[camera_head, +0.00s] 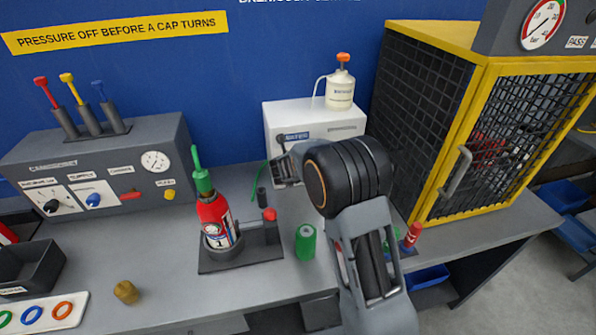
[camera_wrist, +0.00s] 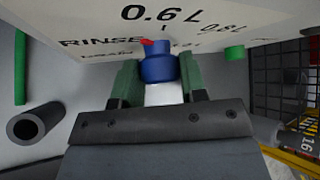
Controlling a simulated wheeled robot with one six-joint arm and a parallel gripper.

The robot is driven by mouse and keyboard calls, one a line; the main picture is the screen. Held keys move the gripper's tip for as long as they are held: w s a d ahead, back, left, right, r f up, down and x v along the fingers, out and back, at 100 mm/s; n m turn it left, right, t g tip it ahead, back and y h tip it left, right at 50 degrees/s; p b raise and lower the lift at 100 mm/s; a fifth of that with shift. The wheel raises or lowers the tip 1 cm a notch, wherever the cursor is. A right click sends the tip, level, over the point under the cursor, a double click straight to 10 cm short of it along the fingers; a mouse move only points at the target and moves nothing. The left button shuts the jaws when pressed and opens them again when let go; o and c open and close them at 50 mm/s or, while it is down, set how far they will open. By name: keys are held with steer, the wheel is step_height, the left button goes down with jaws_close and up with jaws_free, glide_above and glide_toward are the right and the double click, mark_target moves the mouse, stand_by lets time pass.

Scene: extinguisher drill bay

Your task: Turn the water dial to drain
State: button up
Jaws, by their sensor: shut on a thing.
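The water unit is a white box (camera_head: 318,124) against the blue back wall, with a bottle on top. Its dial is a blue knob (camera_wrist: 158,66) on the white front face in the wrist view. The dial's red pointer tip shows at its upper left, between the RINSE lettering and the 0.6 L tick. DRAIN is printed below RINSE, to the left. My gripper (camera_wrist: 160,80) is shut on the dial, one green finger on each side. In the head view my gripper (camera_head: 284,170) is at the box's front, and my wrist hides the dial.
A red extinguisher (camera_head: 215,220) stands in a dark holder left of my arm. A green cylinder (camera_head: 306,242) stands close beside my arm. A yellow-framed mesh cage (camera_head: 432,130) stands right. A dark tube (camera_wrist: 36,122) shows left in the wrist view.

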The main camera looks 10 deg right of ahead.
steer(key=n+h+b, duration=0.2)
steer(key=h, duration=0.1)
steer(key=shift+a+f+t+b, duration=0.2)
steer(key=shift+f+t+b, duration=0.15)
steer(key=shift+t+b, duration=0.05)
steer(key=shift+n+t+h+b, duration=0.4)
steer(key=shift+n+h+b, duration=0.2)
steer(key=shift+h+b, duration=0.45)
steer(key=shift+r, duration=0.1)
steer(key=o, duration=0.9)
steer(key=shift+o, duration=0.2)
